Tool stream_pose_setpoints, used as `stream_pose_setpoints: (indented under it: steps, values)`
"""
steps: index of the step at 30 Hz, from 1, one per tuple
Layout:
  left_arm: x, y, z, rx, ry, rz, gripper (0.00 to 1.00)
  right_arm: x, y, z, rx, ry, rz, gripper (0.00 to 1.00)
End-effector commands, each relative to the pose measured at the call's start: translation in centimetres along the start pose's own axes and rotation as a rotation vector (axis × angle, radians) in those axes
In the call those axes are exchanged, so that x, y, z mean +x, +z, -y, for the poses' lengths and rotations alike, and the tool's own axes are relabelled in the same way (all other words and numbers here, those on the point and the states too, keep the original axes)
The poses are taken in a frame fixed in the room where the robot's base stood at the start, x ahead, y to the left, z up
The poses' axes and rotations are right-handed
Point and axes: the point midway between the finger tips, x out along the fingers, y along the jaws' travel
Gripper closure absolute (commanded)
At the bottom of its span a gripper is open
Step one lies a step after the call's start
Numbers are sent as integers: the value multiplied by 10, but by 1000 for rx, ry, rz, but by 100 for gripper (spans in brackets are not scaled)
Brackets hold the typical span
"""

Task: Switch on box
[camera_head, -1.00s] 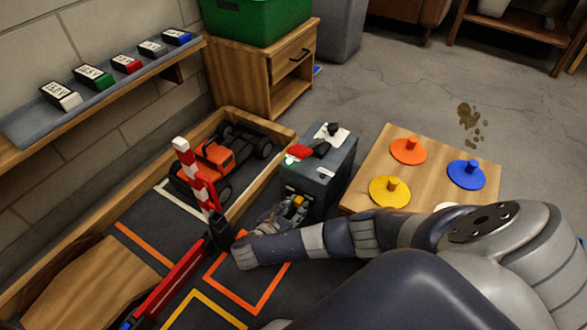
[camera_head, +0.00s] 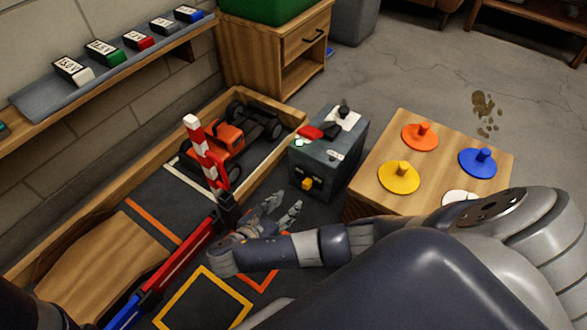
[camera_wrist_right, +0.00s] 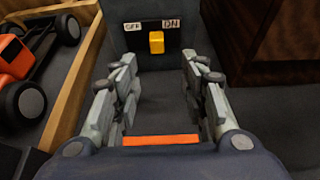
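The dark grey box (camera_head: 330,170) stands on the floor between the wooden track and the wooden table. A yellow switch (camera_head: 307,184) is low on its front. In the right wrist view the yellow switch (camera_wrist_right: 156,42) sits below an OFF label (camera_wrist_right: 132,27) on the left and an ON label (camera_wrist_right: 170,23) on the right. It is near the middle of its dark plate; I cannot tell which setting it is in. My right gripper (camera_head: 281,208) is open and empty, in front of the box and apart from the switch. My left gripper is not in view.
An orange car (camera_head: 222,145) and a red-and-white striped barrier post (camera_head: 204,150) are to the left. The wooden table (camera_head: 378,160) with coloured knobbed discs is close on the right.

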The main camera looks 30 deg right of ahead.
Motion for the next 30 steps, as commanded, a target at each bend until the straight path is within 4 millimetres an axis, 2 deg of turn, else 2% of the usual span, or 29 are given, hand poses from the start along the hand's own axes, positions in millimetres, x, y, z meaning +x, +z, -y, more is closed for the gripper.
stream_pose_setpoints:
  steps: [8,30]
  values:
    - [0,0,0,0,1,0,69,-14,0,1,0,-5,0,60]
    - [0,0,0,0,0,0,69,-15,1,1,0,-5,2,60]
